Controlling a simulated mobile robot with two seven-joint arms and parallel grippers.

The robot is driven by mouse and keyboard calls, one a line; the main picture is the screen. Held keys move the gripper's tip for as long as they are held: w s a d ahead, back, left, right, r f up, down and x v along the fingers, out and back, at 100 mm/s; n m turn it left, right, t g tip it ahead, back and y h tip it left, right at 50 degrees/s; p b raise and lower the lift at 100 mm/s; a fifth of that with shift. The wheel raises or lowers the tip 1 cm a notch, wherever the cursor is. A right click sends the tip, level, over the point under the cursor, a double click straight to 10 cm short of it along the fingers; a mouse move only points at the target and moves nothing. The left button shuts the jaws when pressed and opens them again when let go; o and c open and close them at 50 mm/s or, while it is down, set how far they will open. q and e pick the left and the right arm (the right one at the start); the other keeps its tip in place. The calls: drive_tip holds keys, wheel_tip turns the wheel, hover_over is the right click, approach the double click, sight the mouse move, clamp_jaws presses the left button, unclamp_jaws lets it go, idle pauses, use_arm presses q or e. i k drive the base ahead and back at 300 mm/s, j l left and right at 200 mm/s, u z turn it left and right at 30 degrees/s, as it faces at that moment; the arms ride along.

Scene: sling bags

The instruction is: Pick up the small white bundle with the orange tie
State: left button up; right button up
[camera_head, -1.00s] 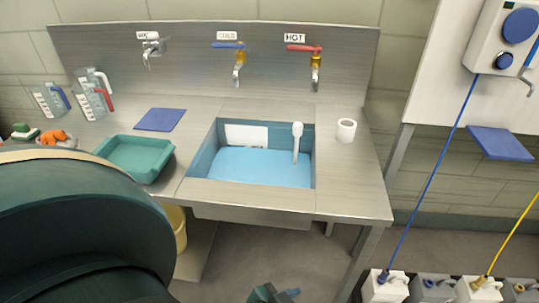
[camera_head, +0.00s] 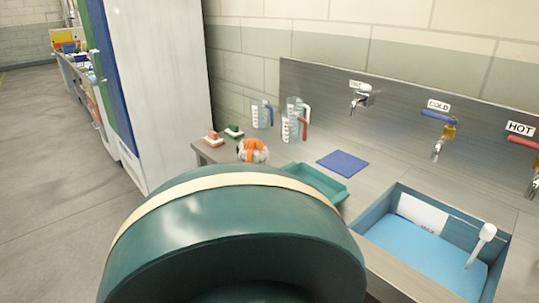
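The small white bundle with the orange tie (camera_head: 253,150) sits on the left part of the steel counter, behind a large green rounded arm part of mine. Its lower edge is close to that green part in the picture. No gripper fingers show in the head view, so I cannot see either gripper.
A green tray (camera_head: 318,182), a blue mat (camera_head: 343,163), measuring jugs (camera_head: 293,119) and two small brushes (camera_head: 212,138) share the counter (camera_head: 380,180). A blue sink (camera_head: 425,255) lies at right. A tall white cabinet (camera_head: 160,80) stands left; open floor (camera_head: 60,200) lies before it.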

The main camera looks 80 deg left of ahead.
sight(253, 150)
drive_tip(key=u, duration=0.4)
drive_tip(key=k+u, duration=0.1)
drive_tip(key=u, duration=0.75)
drive_tip(key=j+u, duration=0.15)
drive_tip(key=u, duration=0.7)
drive_tip(key=k+j+u, duration=0.1)
drive_tip(key=u, duration=0.3)
drive_tip(key=i+j+z, duration=0.1)
drive_tip(key=z, duration=0.35)
drive_tip(key=i+j+z, duration=0.1)
drive_tip(key=z, duration=0.35)
drive_tip(key=j+z, duration=0.3)
drive_tip(key=z, duration=0.15)
drive_tip(key=i+j+z, duration=0.1)
drive_tip(key=j+z, duration=0.15)
drive_tip(key=j, duration=0.3)
drive_tip(key=j+z, duration=0.25)
drive_tip(key=j, duration=0.25)
drive_tip(key=i+j, duration=0.05)
